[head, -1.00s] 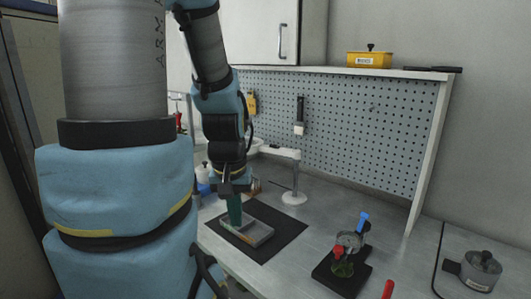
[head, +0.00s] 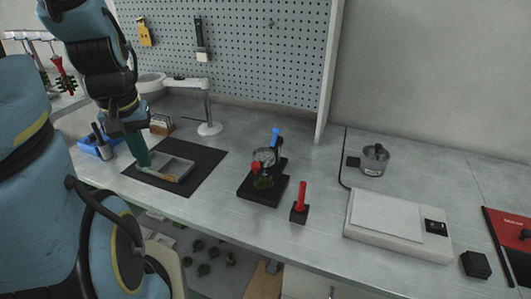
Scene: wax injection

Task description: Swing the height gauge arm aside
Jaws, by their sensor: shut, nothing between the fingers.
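What looks like the height gauge is a small stand on a black base (head: 265,190), at the middle of the bench in the head view. It carries a round dial-like part (head: 264,157), an upright blue handle (head: 275,138) and a red knob (head: 255,166). Which piece is its swinging arm is too small to tell. My gripper (head: 142,163) is at the left with green fingers pointing down, shut and empty. It is at the left end of a shallow grey tray (head: 178,172), well left of the gauge. I cannot tell whether the fingertips touch the tray.
The tray lies on a black mat (head: 205,160). A white jointed lamp-like stand (head: 208,128) is behind it. A red-handled tool in a black block (head: 299,205) stands right of the gauge. Further right are a pale flat device (head: 395,222) and a grey pot (head: 374,160).

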